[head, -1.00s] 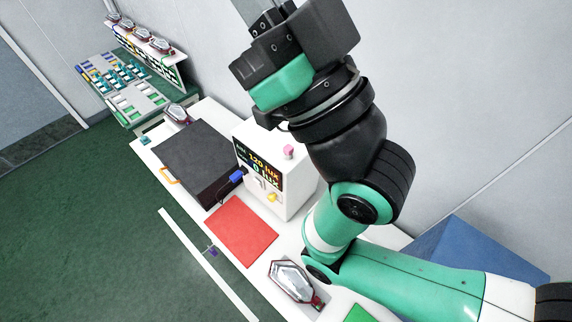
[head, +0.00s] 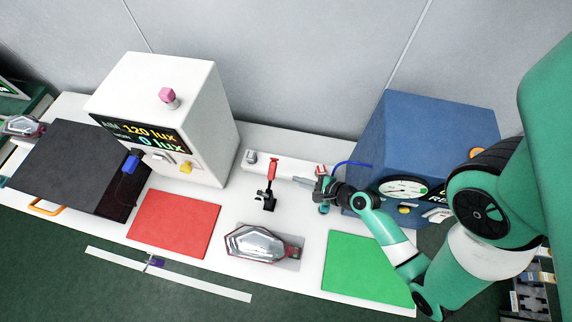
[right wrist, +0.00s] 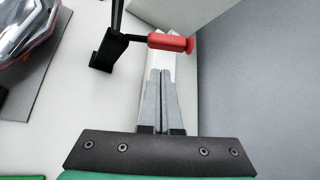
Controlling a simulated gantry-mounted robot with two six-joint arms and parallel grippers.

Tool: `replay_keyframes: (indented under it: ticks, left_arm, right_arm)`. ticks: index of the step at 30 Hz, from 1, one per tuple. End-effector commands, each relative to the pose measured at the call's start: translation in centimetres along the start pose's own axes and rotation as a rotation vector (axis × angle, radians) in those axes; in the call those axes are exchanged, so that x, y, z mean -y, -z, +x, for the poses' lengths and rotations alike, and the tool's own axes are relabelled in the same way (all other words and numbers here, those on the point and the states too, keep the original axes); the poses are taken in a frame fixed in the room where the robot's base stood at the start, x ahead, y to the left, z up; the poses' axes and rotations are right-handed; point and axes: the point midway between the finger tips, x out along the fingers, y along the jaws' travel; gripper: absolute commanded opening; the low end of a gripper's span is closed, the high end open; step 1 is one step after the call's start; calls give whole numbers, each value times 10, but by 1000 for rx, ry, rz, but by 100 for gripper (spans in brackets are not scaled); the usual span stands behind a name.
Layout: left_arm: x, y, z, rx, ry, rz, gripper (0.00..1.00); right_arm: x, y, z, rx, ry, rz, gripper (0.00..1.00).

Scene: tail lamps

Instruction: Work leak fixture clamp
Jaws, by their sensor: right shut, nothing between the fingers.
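The clamp has a red handle (head: 272,169) standing up from a black base (head: 267,201) on the white bench. In the right wrist view, the red handle (right wrist: 170,42) lies across the top, joined to the black clamp body (right wrist: 108,52). A clear and red tail lamp (head: 252,243) lies on a grey plate in front of the clamp; part of it shows in the right wrist view (right wrist: 25,28). My right gripper (head: 298,181) is to the right of the handle, its fingers (right wrist: 164,75) shut, empty and pointing towards it. Contact is unclear. My left gripper is out of view.
A blue tester (head: 400,130) with a round gauge stands close behind and right of my right gripper. A white lux box (head: 185,100) stands left of the clamp. A red mat (head: 175,224) and a green mat (head: 365,268) lie flat along the bench front.

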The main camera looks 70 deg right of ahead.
Motion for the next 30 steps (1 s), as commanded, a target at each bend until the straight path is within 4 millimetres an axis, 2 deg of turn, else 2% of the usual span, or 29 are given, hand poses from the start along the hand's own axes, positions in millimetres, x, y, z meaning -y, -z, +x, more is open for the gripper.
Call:
replay_keyframes:
  ticks: [3, 8, 11, 21, 25, 30]
  left_arm:
    - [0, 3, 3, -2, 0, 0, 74]
    - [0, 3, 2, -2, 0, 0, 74]
    - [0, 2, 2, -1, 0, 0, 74]
    - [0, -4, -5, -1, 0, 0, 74]
    - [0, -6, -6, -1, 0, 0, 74]
    - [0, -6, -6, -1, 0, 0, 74]
  right_arm:
    - [-5, 2, -5, -5, -8, 52, 0]
    - [-5, 2, 1, -3, -10, 44, 0]
    - [-5, 1, 14, -2, -11, 41, 0]
    - [-6, 2, 78, -1, -9, 39, 0]
    - [-5, 2, 92, -2, -8, 40, 0]
    - [-5, 1, 96, -4, -8, 41, 0]
